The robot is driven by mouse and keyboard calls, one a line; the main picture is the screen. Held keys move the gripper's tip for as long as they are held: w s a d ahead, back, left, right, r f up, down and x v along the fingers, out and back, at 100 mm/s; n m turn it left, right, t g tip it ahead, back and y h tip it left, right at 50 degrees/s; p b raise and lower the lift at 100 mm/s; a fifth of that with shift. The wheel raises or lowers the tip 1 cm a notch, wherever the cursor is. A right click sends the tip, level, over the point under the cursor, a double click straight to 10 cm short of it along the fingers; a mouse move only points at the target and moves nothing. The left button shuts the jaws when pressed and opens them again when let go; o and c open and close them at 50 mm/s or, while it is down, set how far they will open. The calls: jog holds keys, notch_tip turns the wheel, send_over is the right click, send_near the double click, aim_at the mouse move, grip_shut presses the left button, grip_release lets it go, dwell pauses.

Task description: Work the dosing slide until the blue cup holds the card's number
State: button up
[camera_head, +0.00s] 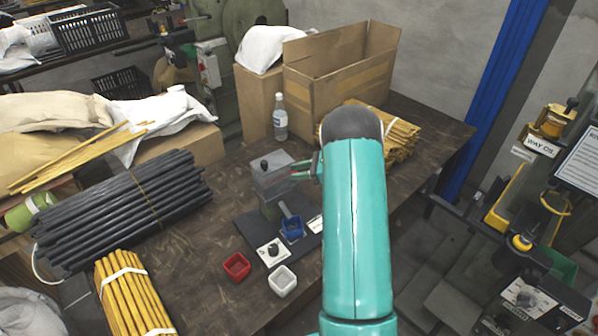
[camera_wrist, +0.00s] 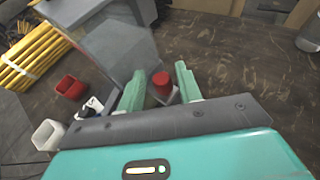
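The dosing device stands on the dark table with a clear grey hopper (camera_head: 272,178), also large in the wrist view (camera_wrist: 112,45). The blue cup (camera_head: 291,229) sits at its chute on a dark base plate (camera_head: 262,236); its contents are too small to tell. A small white card (camera_head: 316,224) lies right of the blue cup, partly behind my arm, its number unreadable. My gripper (camera_wrist: 160,86) is at the device's right side, mostly hidden by my arm in the head view. Its green fingers are open on either side of a red knob (camera_wrist: 162,83), with gaps visible.
A red cup (camera_head: 236,267) and a white cup (camera_head: 282,281) stand in front of the base plate. A white block with a black knob (camera_head: 272,252) is beside them. Black rods (camera_head: 120,210) and yellow rods (camera_head: 130,295) lie left. A bottle (camera_head: 280,118) and cardboard box (camera_head: 340,85) stand behind.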

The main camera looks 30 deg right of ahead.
jog(key=shift+s+a+f, duration=0.1)
dwell(0.5)
jog(key=w+d+v, duration=0.1)
jog(key=d+v, duration=0.1)
jog(key=v, duration=1.4)
jog(key=shift+w+d+f, duration=0.2)
jog(key=shift+w+f, duration=0.05)
jog(key=w+a+r+n+g+h, duration=0.6)
jog(key=w+r+g, duration=0.2)
jog(key=x, duration=1.4)
jog(key=shift+a, duration=0.4)
jog(key=shift+r, duration=0.2)
jog(key=shift+w, duration=0.1)
grip_shut()
